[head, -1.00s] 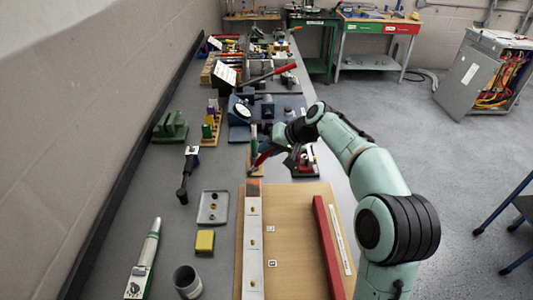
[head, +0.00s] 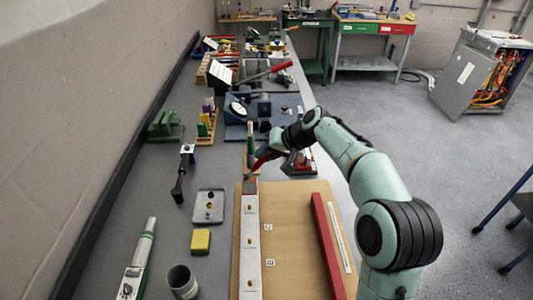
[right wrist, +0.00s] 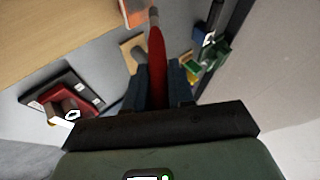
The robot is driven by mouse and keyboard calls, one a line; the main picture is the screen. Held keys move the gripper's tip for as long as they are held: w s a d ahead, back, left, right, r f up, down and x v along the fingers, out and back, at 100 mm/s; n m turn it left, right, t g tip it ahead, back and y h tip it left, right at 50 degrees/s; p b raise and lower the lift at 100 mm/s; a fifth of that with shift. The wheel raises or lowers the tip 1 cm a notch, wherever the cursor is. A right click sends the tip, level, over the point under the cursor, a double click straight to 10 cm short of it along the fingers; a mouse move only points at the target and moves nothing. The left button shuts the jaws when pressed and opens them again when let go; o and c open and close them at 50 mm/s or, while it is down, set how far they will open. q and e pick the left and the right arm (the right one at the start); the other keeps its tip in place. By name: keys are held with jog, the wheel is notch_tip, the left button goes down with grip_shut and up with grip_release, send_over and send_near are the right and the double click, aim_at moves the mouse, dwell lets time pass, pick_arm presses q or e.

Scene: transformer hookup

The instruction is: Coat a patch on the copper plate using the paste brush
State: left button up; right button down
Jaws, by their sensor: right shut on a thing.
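The copper plate (head: 250,187) is a small brown-orange patch at the far end of a pale bar on the wooden board. Its orange surface also shows at the top of the right wrist view (right wrist: 134,12). My right gripper (head: 272,152) is shut on the red handle of the paste brush (head: 261,161). In the right wrist view the red handle (right wrist: 157,68) runs up between the dark fingers to a greyish tip beside the copper. The tip is at the plate's far edge; I cannot tell whether it touches. My left gripper is out of view.
The wooden board (head: 291,240) carries a red bar (head: 326,245) at its right. A grey tray (head: 208,206), yellow block (head: 201,241) and grey cup (head: 183,281) stand left of it. Several fixtures crowd the bench beyond my gripper.

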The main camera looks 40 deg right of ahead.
jog(key=shift+f+b, duration=0.4)
jog(key=shift+f, duration=0.05)
dwell(0.3)
jog(key=shift+s+a+b, duration=0.3)
jog(key=shift+s, duration=0.05)
dwell(0.6)
jog(key=shift+w+d, duration=0.1)
dwell(1.0)
